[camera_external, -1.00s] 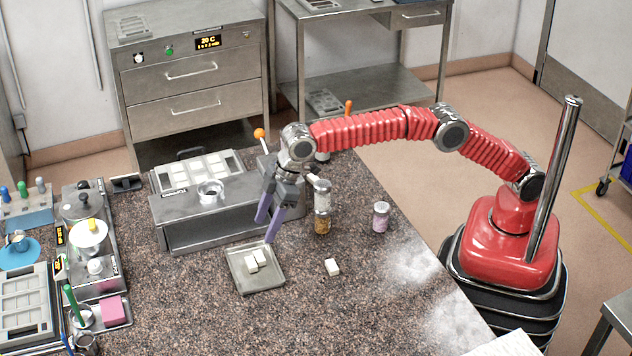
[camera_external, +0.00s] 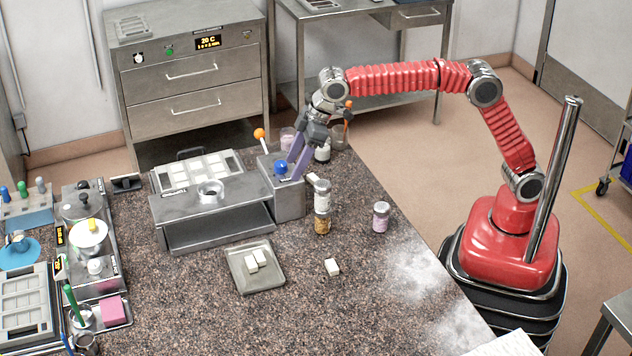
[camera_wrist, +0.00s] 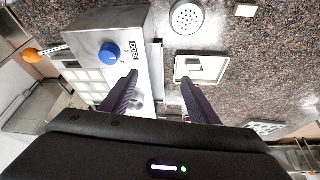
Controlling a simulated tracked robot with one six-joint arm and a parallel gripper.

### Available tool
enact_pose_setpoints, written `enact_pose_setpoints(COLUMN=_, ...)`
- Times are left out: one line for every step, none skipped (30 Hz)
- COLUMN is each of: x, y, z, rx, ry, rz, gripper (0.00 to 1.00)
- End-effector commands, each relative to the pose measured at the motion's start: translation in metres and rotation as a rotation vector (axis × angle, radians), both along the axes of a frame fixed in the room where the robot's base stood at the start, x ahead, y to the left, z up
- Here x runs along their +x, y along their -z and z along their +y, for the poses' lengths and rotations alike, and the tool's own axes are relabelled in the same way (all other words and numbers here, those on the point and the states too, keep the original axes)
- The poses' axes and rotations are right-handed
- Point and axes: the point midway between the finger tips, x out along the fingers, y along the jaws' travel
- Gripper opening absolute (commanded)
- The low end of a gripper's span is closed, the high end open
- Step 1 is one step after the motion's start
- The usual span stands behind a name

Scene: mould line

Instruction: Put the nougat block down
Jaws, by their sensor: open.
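I cannot tell by looks which one is the nougat block. My gripper (camera_external: 297,172) is open and empty, with purple fingers. It is raised above the counter behind the tray, near the machine's blue knob, apart from all the blocks.
The grey machine (camera_external: 220,235) with the blue knob (camera_external: 281,167) and an orange-tipped lever (camera_external: 260,134) stands left of my gripper. Stacked jars (camera_external: 322,222) and a pink jar (camera_external: 381,217) stand right of it. The counter right of the tray is mostly clear.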

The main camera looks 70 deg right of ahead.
Motion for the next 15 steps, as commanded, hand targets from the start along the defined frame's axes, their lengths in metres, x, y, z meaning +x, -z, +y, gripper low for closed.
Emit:
enact_pose_setpoints(x=-0.006, y=-0.009, z=-0.018, rx=0.001, ry=0.02, rz=-0.004, gripper=0.55)
enact_pose_setpoints(x=-0.009, y=-0.012, z=-0.028, rx=0.003, ry=0.032, rz=-0.004, gripper=0.55)
enact_pose_setpoints(x=-0.013, y=-0.016, z=-0.04, rx=0.003, ry=0.045, rz=-0.006, gripper=0.55)
enact_pose_setpoints(x=-0.017, y=-0.02, z=-0.049, rx=0.004, ry=0.056, rz=-0.007, gripper=0.55)
enact_pose_setpoints(x=-0.021, y=-0.022, z=-0.058, rx=0.004, ry=0.067, rz=-0.008, gripper=0.55)
enact_pose_setpoints(x=-0.026, y=-0.026, z=-0.07, rx=0.005, ry=0.081, rz=-0.01, gripper=0.55)
enact_pose_setpoints(x=-0.03, y=-0.028, z=-0.079, rx=0.007, ry=0.092, rz=-0.011, gripper=0.55)
enact_pose_setpoints(x=-0.034, y=-0.031, z=-0.088, rx=0.007, ry=0.103, rz=-0.013, gripper=0.55)
enact_pose_setpoints(x=-0.041, y=-0.034, z=-0.099, rx=0.008, ry=0.118, rz=-0.014, gripper=0.55)
enact_pose_setpoints(x=-0.046, y=-0.035, z=-0.108, rx=0.008, ry=0.127, rz=-0.015, gripper=0.55)
enact_pose_setpoints(x=-0.051, y=-0.037, z=-0.117, rx=0.009, ry=0.14, rz=-0.016, gripper=0.55)
enact_pose_setpoints(x=-0.058, y=-0.039, z=-0.128, rx=0.009, ry=0.154, rz=-0.017, gripper=0.55)
enact_pose_setpoints(x=-0.063, y=-0.041, z=-0.136, rx=0.011, ry=0.165, rz=-0.019, gripper=0.55)
enact_pose_setpoints(x=-0.068, y=-0.042, z=-0.145, rx=0.011, ry=0.176, rz=-0.021, gripper=0.55)
enact_pose_setpoints(x=-0.076, y=-0.043, z=-0.155, rx=0.012, ry=0.19, rz=-0.022, gripper=0.55)
